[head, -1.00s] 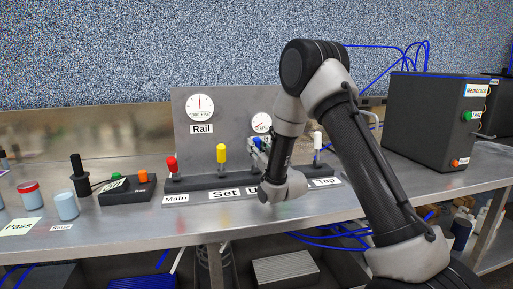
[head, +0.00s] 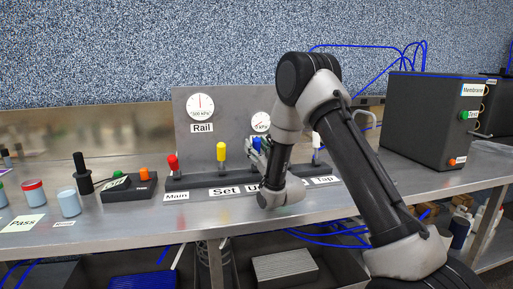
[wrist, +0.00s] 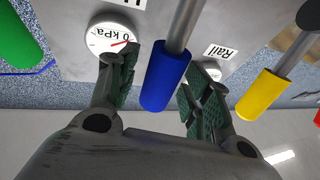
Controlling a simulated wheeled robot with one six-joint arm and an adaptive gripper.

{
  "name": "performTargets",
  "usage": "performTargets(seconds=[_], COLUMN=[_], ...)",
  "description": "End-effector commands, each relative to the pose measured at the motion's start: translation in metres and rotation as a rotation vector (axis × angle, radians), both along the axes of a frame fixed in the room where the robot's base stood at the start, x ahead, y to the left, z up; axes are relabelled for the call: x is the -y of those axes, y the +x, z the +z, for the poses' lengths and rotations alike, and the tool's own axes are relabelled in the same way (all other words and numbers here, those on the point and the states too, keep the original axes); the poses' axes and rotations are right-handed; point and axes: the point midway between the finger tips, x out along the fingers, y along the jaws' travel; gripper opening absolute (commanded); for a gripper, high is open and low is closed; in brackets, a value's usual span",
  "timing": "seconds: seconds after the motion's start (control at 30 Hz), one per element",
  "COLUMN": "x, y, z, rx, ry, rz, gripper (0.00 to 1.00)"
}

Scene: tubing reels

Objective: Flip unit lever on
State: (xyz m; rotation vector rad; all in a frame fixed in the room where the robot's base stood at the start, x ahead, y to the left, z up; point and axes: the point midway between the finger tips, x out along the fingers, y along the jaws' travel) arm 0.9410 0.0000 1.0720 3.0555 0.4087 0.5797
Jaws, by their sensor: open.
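The lever with the blue handle (wrist: 168,78) stands over the label whose visible part reads "U" (head: 252,189), the rest being hidden by my arm. In the wrist view the blue handle lies between the two fingers of my gripper (wrist: 160,74), which are open with one on each side. Whether a finger touches the handle is unclear. In the head view my gripper (head: 259,150) is at the lever row, mostly hidden behind my own wrist. The small gauge (head: 261,122) is just above it; it also shows in the wrist view (wrist: 108,36).
The yellow lever (head: 221,152) and red lever (head: 173,164) stand left of my gripper; the white lever (head: 316,142) is to its right. A green handle (wrist: 15,38) shows in the wrist view. A dark Membrane box (head: 425,120) stands at right; a button box (head: 128,187) is at left.

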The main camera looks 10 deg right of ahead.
Motion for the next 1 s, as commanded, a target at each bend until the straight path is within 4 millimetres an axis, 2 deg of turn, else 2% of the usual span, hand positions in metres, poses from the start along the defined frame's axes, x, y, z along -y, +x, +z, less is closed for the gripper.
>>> performTargets(seconds=[0.13, 0.3, 0.5, 0.8, 0.83, 1.0], x=[0.003, 0.011, 0.018, 0.019, 0.019, 0.020], y=[-0.011, -0.039, -0.062, -0.067, -0.067, -0.063], z=[-0.006, -0.017, -0.026, -0.027, -0.027, -0.021], rx=[-0.003, -0.004, -0.003, 0.000, 0.000, -0.026], ry=[-0.001, -0.001, -0.001, 0.000, 0.000, -0.009], rz=[0.000, 0.000, 0.000, 0.000, 0.000, -0.004], gripper=[0.49, 0.49, 0.49, 0.49, 0.47, 0.16])
